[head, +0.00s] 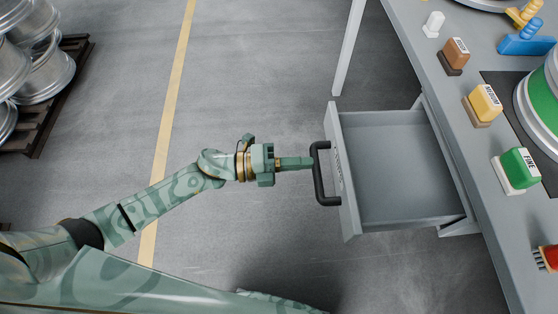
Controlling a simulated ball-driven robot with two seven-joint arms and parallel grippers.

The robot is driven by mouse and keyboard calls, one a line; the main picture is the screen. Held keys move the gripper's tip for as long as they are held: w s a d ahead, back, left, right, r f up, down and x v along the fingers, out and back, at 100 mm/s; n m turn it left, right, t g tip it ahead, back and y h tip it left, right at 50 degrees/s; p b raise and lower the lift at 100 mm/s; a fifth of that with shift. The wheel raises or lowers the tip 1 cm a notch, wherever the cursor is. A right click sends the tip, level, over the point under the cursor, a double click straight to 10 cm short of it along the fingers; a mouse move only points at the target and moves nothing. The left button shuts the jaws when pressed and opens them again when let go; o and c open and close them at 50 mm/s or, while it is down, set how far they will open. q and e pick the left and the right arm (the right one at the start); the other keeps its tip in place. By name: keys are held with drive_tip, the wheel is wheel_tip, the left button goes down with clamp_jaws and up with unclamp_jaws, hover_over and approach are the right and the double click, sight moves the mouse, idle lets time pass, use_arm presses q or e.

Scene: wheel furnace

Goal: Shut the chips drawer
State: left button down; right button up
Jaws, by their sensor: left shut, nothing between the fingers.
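The grey chips drawer (398,160) is pulled out from under the grey workbench (448,93), and its inside looks empty. Its front panel (346,190) faces left, with a label that I cannot read in full. A black bar handle (319,183) is fixed to that panel. My left gripper (311,163) is shut and empty, its fingertips at the upper part of the handle. I cannot tell whether they touch it. My right gripper is not in view.
Brown, yellow and green blocks (518,168) stand in a row on the benchtop, near blue and yellow tools (525,38). Metal wheels (45,72) lie on a dark pallet at upper left. The floor left of the drawer is clear.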

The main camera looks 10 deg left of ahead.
sight(340, 161)
use_arm(q)
drive_tip(key=x, duration=0.4)
drive_tip(key=shift+w+d+f+b, duration=0.1)
drive_tip(key=shift+d+b, duration=0.15)
drive_tip(key=shift+b, duration=0.15)
drive_tip(key=shift+w+d, duration=0.2)
drive_tip(key=shift+d, duration=0.45)
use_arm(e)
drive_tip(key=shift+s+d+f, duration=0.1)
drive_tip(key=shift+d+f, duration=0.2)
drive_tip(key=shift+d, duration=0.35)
use_arm(q)
drive_tip(key=shift+d, duration=0.1)
